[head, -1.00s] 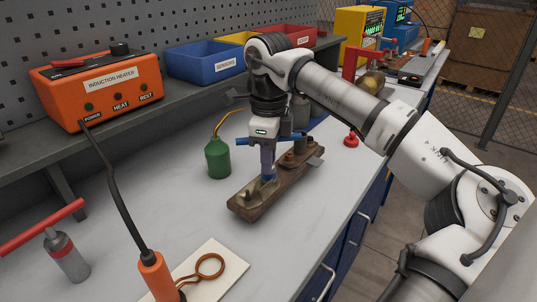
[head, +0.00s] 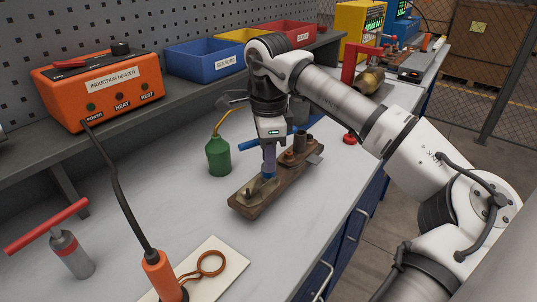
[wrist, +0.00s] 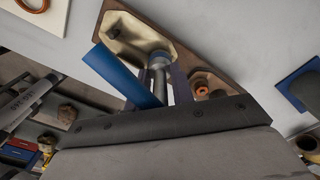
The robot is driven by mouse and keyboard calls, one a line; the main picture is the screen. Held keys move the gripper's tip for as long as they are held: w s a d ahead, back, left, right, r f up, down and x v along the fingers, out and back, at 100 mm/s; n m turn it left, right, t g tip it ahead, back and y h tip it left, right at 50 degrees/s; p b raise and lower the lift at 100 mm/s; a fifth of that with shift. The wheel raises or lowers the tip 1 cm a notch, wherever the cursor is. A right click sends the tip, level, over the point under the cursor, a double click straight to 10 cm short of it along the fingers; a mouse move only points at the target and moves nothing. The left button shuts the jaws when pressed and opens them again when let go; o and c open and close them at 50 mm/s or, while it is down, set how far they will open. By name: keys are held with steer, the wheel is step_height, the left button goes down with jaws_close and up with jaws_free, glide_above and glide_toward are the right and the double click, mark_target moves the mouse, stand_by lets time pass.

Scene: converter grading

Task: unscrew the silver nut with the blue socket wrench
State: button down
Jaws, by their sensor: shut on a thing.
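My gripper (head: 269,148) is shut on the blue socket wrench (head: 254,145), whose blue crossbar sticks out to both sides in the head view. In the wrist view the blue bar (wrist: 124,74) slants beside the silver upright shaft between my fingers (wrist: 163,92). The wrench stands upright over a pale metal plate (wrist: 137,45) on the wooden block (head: 247,208). Its lower end comes down at the plate. I cannot make out the silver nut; the socket and fingers cover that spot. A bare stud (wrist: 113,33) shows on the same plate.
A rusty fitting (head: 289,156) stands on the block right beside my gripper. A green oil can (head: 218,157) is close on the left. The induction heater's coil (head: 211,262) and a red-handled tool (head: 68,250) are nearer. Bench between is clear.

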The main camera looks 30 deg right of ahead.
steer(key=shift+r, duration=0.15)
steer(key=shift+r+p, duration=1.75)
steer(key=shift+r, duration=0.55)
